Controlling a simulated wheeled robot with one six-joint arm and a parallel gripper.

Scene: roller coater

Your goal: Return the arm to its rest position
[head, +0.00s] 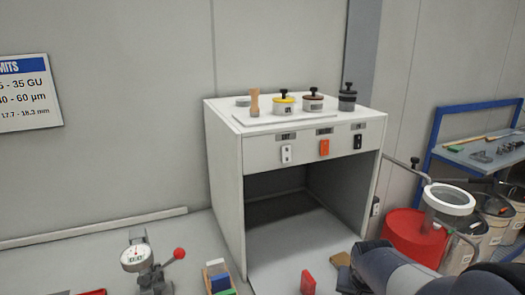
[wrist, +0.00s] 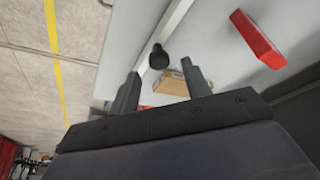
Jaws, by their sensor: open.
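My gripper (wrist: 160,68) shows in the wrist view with its two dark fingers apart and nothing between them. Beyond the fingers lie a brown block (wrist: 170,83) and a round black knob (wrist: 158,57) on the pale bench surface. A red block (wrist: 258,38) lies to the upper right in that view. In the head view my dark arm fills the lower right corner, and I cannot make out the fingers there. The red block (head: 308,283) and a brown piece (head: 341,272) lie just left of the arm.
A dial gauge (head: 136,258) and coloured blocks (head: 218,275) are at front left. A red drum (head: 412,238) stands right, near a blue-framed shelf (head: 480,150).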

